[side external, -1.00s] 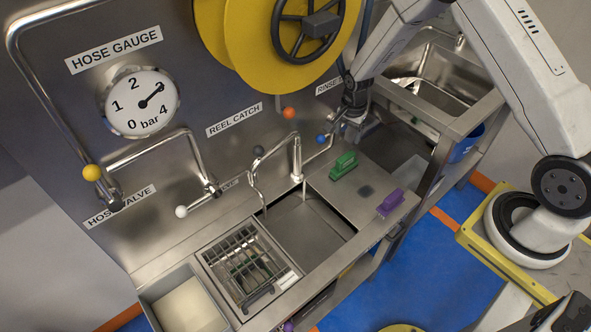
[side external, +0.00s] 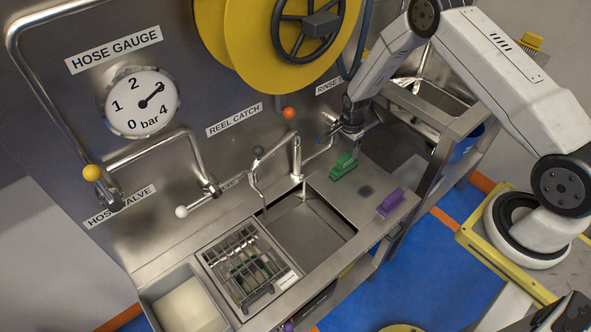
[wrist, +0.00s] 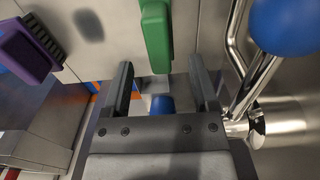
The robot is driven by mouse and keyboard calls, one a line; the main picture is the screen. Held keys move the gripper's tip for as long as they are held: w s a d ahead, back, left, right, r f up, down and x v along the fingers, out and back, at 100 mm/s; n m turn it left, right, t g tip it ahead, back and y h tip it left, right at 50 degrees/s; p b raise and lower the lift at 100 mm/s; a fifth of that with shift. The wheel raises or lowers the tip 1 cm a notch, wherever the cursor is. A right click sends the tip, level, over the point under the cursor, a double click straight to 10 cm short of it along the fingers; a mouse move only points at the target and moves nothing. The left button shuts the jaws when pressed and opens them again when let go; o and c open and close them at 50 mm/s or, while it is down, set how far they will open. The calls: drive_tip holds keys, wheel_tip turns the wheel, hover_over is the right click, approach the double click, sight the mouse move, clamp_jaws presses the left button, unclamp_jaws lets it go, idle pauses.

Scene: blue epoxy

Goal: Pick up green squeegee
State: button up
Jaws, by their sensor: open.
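The green squeegee (side external: 342,168) lies on the steel counter, right of the sink basin. In the wrist view it shows as a green block (wrist: 156,38) at the top, lined up between my fingers but beyond their tips. My gripper (side external: 350,148) is just above and behind the squeegee in the side view, pointing down. In the wrist view the two dark fingers (wrist: 161,65) are spread with nothing held between them. I cannot tell whether a finger touches the squeegee.
A purple brush (side external: 390,202) lies to the right on the counter and shows in the wrist view (wrist: 28,52). A blue knob (wrist: 287,22) and steel pipe are close to the right finger. The sink basin (side external: 312,232) and wire rack (side external: 245,265) lie left.

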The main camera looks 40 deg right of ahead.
sight(346, 156)
drive_tip(key=shift+f, duration=0.25)
drive_tip(key=shift+f, duration=0.1)
drive_tip(key=shift+f, duration=2.5)
clamp_jaws()
drive_tip(key=shift+r, duration=0.1)
